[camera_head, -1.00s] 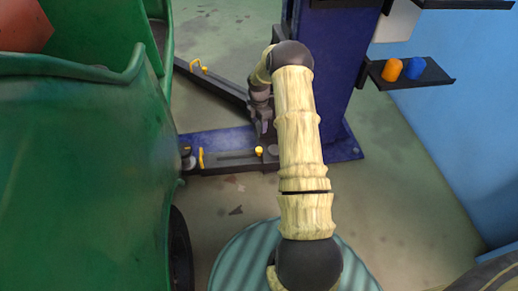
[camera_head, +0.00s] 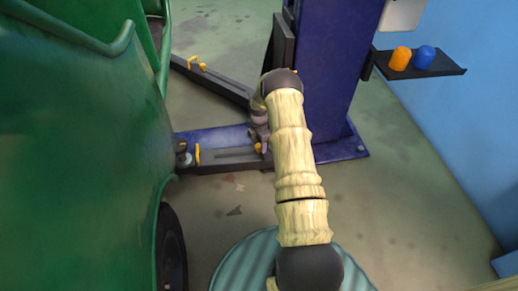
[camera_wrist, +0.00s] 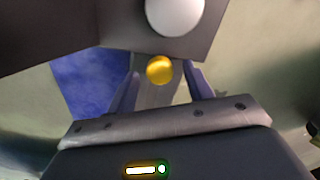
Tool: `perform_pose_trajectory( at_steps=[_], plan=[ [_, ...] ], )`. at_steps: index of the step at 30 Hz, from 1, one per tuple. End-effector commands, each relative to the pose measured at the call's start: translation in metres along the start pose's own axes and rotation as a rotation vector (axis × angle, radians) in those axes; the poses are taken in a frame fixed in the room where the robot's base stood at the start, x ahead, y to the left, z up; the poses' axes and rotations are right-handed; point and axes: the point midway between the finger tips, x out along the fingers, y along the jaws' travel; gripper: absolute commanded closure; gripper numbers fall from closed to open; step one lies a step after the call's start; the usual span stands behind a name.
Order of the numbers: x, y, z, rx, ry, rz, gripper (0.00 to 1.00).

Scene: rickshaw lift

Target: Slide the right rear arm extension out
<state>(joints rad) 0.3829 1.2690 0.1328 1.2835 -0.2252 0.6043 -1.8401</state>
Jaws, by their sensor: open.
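The near dark lift arm (camera_head: 225,161) lies low across the blue base plate. It has a yellow loop handle (camera_head: 197,154) toward its left end and a small yellow knob (camera_head: 258,147) near its right end. My gripper (camera_head: 263,147) reaches down at that knob and partly covers it in the head view. In the wrist view the round yellow knob (camera_wrist: 160,69) shows between the fingertips of my open gripper (camera_wrist: 161,75), with a gap on each side. I cannot tell how deep the knob sits between the fingers. A second dark arm (camera_head: 220,83) with a yellow handle lies farther back.
The blue lift column (camera_head: 332,75) stands just right of my gripper. The green rickshaw (camera_head: 85,160) fills the left, its wheel (camera_head: 172,250) near the floor. A shelf (camera_head: 435,70) with orange and blue caps juts out at right.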

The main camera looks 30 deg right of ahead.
Motion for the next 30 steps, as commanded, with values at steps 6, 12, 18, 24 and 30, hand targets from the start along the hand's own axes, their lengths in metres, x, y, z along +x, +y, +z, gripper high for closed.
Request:
perform_pose_trajectory(
  at_steps=[6, 12, 18, 24, 30],
  plan=[
    [0.0138, 0.0005, -0.0002, 0.0, 0.0, 0.001, 0.49],
    [0.013, 0.0005, -0.0002, 0.0, 0.0, 0.001, 0.49],
    [0.0129, 0.0004, -0.0002, 0.0, 0.0, 0.001, 0.84],
    [0.0128, 0.0004, -0.0002, 0.0, 0.0, 0.001, 1.0],
    [0.0125, 0.0009, -0.0008, 0.005, 0.0, 0.001, 1.0]
  ],
)
